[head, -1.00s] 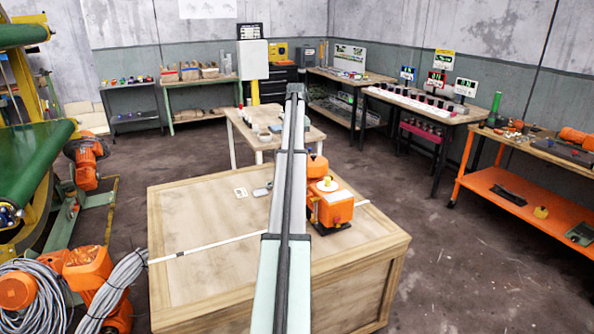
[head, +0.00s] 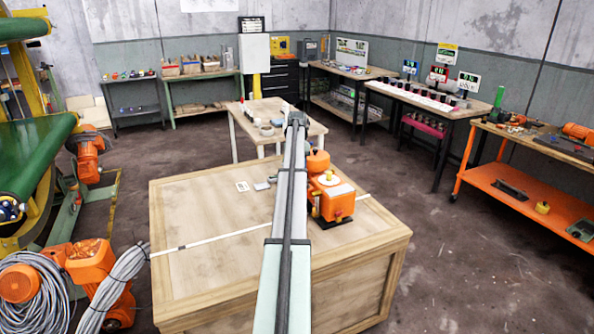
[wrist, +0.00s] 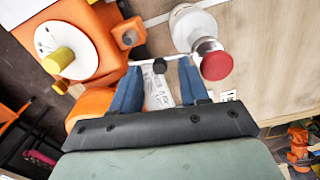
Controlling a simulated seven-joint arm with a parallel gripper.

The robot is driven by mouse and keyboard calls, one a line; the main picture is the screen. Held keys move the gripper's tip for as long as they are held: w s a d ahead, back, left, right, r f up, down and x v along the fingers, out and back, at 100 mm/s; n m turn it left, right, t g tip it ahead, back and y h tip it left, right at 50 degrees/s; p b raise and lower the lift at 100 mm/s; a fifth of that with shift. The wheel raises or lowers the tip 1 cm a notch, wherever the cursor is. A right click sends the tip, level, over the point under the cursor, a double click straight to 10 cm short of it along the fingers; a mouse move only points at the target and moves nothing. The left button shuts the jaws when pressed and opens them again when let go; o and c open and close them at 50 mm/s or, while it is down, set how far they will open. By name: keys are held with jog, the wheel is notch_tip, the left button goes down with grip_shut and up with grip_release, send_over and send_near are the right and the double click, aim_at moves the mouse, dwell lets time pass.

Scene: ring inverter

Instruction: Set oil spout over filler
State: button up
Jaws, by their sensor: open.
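My gripper (wrist: 160,82) shows in the wrist view with two blue fingers apart and nothing clearly held between them. In the head view it is hidden behind my arm. An orange machine (head: 330,197) stands on the wooden crate, right of my arm. In the wrist view the machine (wrist: 95,35) is at upper left, with a white round face and a yellow cap (wrist: 58,60). A pale round object with a red cylindrical tip (wrist: 213,62), possibly the oil can and spout, lies beyond the right finger, apart from it. I cannot tell which part is the filler.
The wooden crate (head: 210,270) has free room left of my arm. A white strip (head: 215,240) crosses it. A small card (head: 242,187) and a grey item (head: 262,186) lie near its back. A small table (head: 240,118) stands behind, with orange machinery (head: 95,275) at left.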

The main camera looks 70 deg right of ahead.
jog(key=shift+f, duration=0.4)
grip_shut()
dwell(0.5)
